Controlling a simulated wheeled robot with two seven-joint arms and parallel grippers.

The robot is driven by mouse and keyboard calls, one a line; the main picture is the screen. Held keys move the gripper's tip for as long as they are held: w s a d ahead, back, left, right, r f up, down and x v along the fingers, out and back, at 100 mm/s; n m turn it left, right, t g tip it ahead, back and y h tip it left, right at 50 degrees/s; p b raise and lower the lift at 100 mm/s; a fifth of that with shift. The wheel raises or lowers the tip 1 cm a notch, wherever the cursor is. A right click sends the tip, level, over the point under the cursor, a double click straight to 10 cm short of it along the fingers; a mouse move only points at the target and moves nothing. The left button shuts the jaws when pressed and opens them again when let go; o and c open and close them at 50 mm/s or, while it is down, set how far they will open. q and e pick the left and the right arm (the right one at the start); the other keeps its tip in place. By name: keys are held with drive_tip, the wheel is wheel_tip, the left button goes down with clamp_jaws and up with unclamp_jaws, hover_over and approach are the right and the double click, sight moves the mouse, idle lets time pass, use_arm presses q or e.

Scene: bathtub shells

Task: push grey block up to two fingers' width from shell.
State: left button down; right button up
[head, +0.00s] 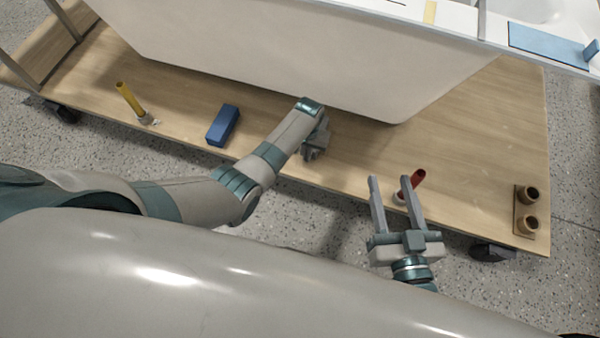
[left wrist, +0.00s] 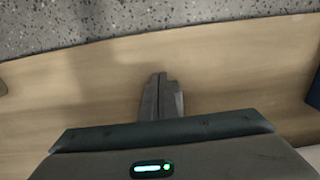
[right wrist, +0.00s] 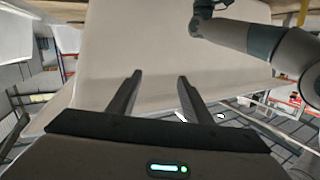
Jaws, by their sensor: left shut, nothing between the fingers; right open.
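The white bathtub shell (head: 290,55) stands on a wooden platform (head: 480,140), its lower edge running along the back. I cannot make out a grey block in any view; it may be hidden by my left arm or gripper. My left gripper (head: 309,156) is low over the platform in front of the shell. In the left wrist view its fingers (left wrist: 160,78) are shut with nothing between them. My right gripper (head: 389,181) is open and empty over the platform's front edge. The right wrist view shows its spread fingers (right wrist: 159,78) facing the pale shell (right wrist: 145,40).
A red cylinder (head: 418,179) leans beside my right fingers. A holder with two brown cups (head: 526,207) is at the right end.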

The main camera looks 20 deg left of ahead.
use_arm(q)
drive_tip(key=w+b, duration=0.2)
drive_tip(key=w, duration=0.2)
drive_tip(key=shift+w+d, duration=0.1)
drive_tip(key=shift+w, duration=0.3)
drive_tip(key=shift+r, duration=0.1)
use_arm(e)
wheel_tip(320, 180, up, 9)
drive_tip(key=s+a+t+y, duration=0.1)
drive_tip(key=s+t+y, duration=0.1)
drive_tip(key=t, duration=0.3)
drive_tip(key=shift+f, duration=0.15)
use_arm(q)
drive_tip(key=shift+s, duration=0.1)
use_arm(e)
drive_tip(key=shift+w+f, duration=0.1)
drive_tip(key=shift+f, duration=0.05)
